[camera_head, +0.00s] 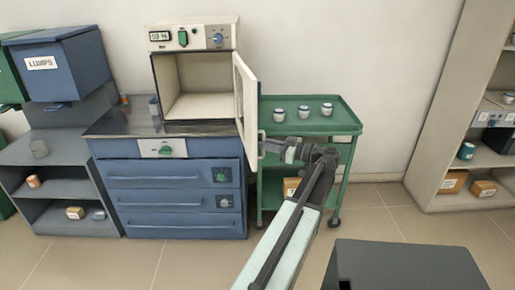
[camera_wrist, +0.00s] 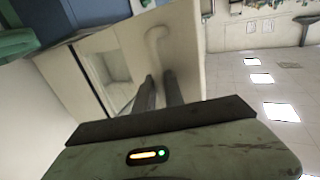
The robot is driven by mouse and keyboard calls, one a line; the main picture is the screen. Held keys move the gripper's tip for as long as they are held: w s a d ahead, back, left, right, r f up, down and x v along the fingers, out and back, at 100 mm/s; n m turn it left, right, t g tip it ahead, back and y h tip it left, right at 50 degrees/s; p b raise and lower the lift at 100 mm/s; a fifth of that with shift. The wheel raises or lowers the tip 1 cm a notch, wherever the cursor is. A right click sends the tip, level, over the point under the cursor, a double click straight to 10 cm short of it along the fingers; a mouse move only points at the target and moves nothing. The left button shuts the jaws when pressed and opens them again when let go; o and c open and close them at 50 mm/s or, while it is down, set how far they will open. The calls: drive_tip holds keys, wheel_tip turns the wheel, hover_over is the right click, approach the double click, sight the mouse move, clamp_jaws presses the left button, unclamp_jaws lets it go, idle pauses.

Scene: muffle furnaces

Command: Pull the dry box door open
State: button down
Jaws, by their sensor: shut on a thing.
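The cream dry box (camera_head: 193,36) stands on the blue drawer cabinet, with a small display and knobs along its top. Its door (camera_head: 246,95) is hinged on the right and stands wide open, swung out toward me, so the empty inside shows. My gripper (camera_head: 267,146) is at the lower outer part of the door, shut on the door handle (camera_head: 261,143). In the wrist view, the pale curved handle (camera_wrist: 155,45) runs down to my two dark fingers (camera_wrist: 158,90); the exact grip is partly hidden.
A green trolley (camera_head: 345,127) with several small white jars stands right behind my gripper. A blue "LUMPS" bin (camera_head: 70,75) is on the left. Shelves (camera_head: 440,150) stand at the far right. A dark grey box-like surface (camera_head: 405,265) is in the foreground. Tiled floor (camera_head: 370,220) is open between.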

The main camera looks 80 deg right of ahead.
drive_tip(key=shift+s+d+f, duration=0.1)
drive_tip(key=shift+s+d, duration=0.25)
drive_tip(key=shift+s, duration=0.1)
drive_tip(key=c, duration=1.5)
unclamp_jaws()
drive_tip(key=shift+w+f, duration=0.1)
drive_tip(key=shift+w, duration=0.15)
drive_tip(key=shift+o, duration=0.2)
drive_tip(key=v, duration=0.8)
drive_tip(key=shift+a, duration=0.1)
